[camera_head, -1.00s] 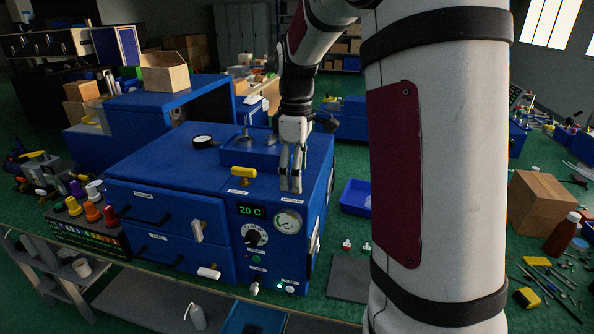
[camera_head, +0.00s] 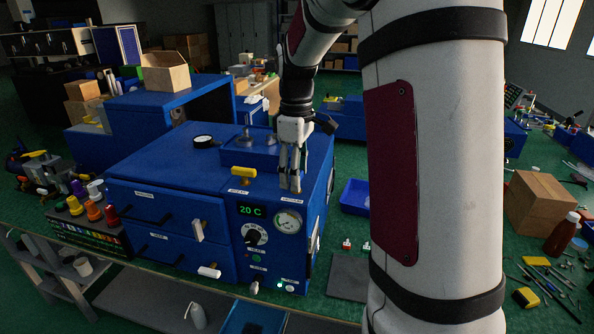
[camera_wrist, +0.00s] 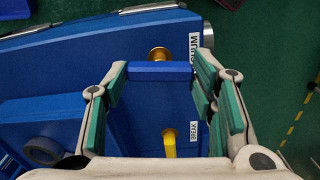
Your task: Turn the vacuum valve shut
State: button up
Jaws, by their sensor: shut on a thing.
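The vacuum valve's blue bar handle (camera_wrist: 160,71) shows in the wrist view on a brass stem (camera_wrist: 158,54), beside a partly hidden label ending in "UUM". My gripper (camera_wrist: 160,75) is shut on this handle, with a green-padded finger at each end of the bar. The bar lies crosswise between the fingers. In the head view my gripper (camera_head: 290,187) points down at the front right top edge of the blue oven-like cabinet (camera_head: 160,157), and its fingers hide the handle.
A yellow valve handle (camera_head: 243,172) stands left of my gripper; it also shows in the wrist view (camera_wrist: 170,144). A gauge (camera_head: 288,222) and dial (camera_head: 254,235) are on the cabinet front below. A raised blue block (camera_head: 250,150) with knobs stands behind.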

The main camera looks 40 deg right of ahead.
jog(key=m, duration=0.4)
jog(key=shift+p, duration=0.35)
jog(key=m, duration=0.8)
jog(key=shift+m+p, duration=0.3)
jog(key=shift+m, duration=1.9)
jog(key=o, duration=1.1)
jog(key=shift+o, duration=0.2)
